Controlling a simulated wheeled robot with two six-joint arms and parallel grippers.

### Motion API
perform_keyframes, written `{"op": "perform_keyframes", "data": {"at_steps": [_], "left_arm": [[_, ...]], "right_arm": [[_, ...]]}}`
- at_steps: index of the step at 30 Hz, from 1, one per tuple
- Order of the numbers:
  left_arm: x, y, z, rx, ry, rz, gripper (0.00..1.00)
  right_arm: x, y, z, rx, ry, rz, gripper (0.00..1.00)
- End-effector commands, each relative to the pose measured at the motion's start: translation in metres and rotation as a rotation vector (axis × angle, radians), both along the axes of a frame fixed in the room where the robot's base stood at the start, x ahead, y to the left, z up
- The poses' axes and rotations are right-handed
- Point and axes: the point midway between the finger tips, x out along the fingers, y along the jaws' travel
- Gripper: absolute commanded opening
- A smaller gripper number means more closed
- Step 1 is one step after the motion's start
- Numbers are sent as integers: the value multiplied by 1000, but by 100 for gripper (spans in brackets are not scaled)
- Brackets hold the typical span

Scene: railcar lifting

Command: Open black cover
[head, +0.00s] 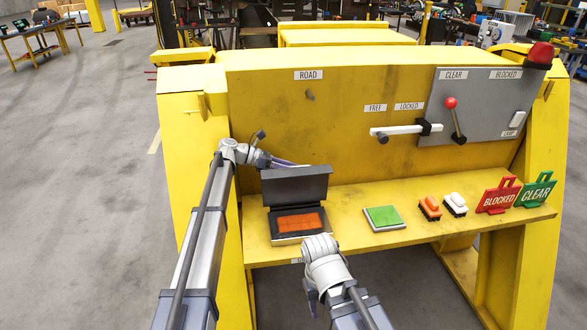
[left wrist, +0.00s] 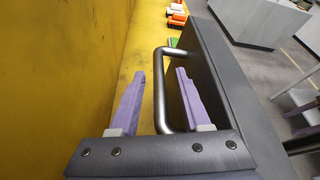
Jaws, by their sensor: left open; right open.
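The black cover (head: 297,186) stands raised and roughly upright at the back of its box in the head view. Below it, an orange pad (head: 298,222) lies exposed in the box. My left gripper (head: 283,163) is behind the cover's top edge. In the left wrist view, my left gripper (left wrist: 160,76) is open, with a finger on each side of the bar of the cover's grey handle (left wrist: 160,98); contact is unclear. The cover's dark face (left wrist: 222,85) is right of the handle. My right gripper (head: 312,292) is open, low in front of the shelf, partly hidden by its wrist.
The yellow shelf (head: 345,212) also holds a green pad (head: 384,218), an orange stamp (head: 430,207), a white stamp (head: 455,204), a red BLOCKED sign (head: 498,196) and a green CLEAR sign (head: 537,190). A yellow panel (head: 280,120) with levers rises behind.

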Motion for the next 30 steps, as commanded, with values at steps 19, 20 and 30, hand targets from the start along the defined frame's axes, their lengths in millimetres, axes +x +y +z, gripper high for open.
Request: {"op": "perform_keyframes", "data": {"at_steps": [19, 20, 30], "left_arm": [[-6, 68, 26, 0, 0, 1, 47], [-6, 68, 26, 0, 0, 1, 47], [-6, 68, 50, 0, 0, 1, 47]], "right_arm": [[0, 0, 26, 0, 0, 0, 50], [0, 0, 26, 0, 0, 0, 50], [0, 0, 50, 0, 0, 0, 50]]}}
